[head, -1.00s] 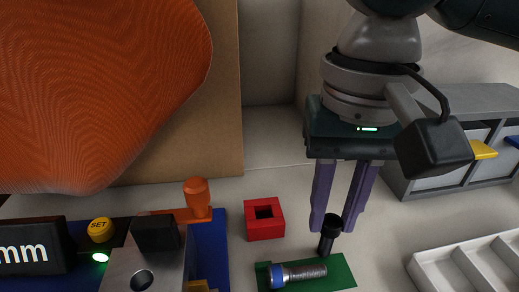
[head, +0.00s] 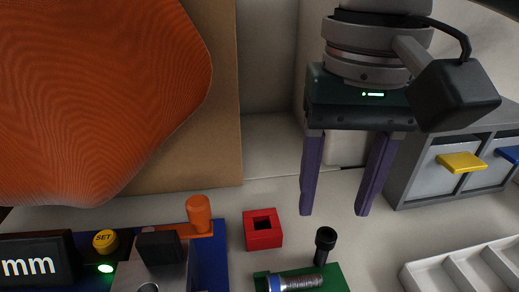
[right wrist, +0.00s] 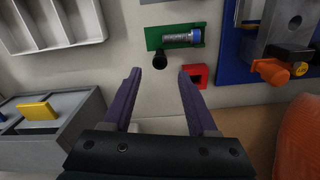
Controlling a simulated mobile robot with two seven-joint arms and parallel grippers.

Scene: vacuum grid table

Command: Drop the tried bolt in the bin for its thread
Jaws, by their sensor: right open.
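A silver bolt with a blue band at one end (head: 298,282) lies on a green mat (head: 333,277); it also shows in the right wrist view (right wrist: 183,38). A black upright piece with a round head (head: 325,245) stands at the mat's far edge; it also shows in the right wrist view (right wrist: 159,60). My right gripper (head: 334,213) is open and empty, with its purple fingers apart above and behind the black piece. Grey bins with a yellow tab (head: 462,162) and a blue tab (head: 510,154) stand at the right. My left gripper is not in view.
A blue base (head: 211,258) carries a metal block, an orange knob (head: 199,214) and a display. A white compartment tray (head: 468,268) lies at the right. A large orange shape fills the upper left.

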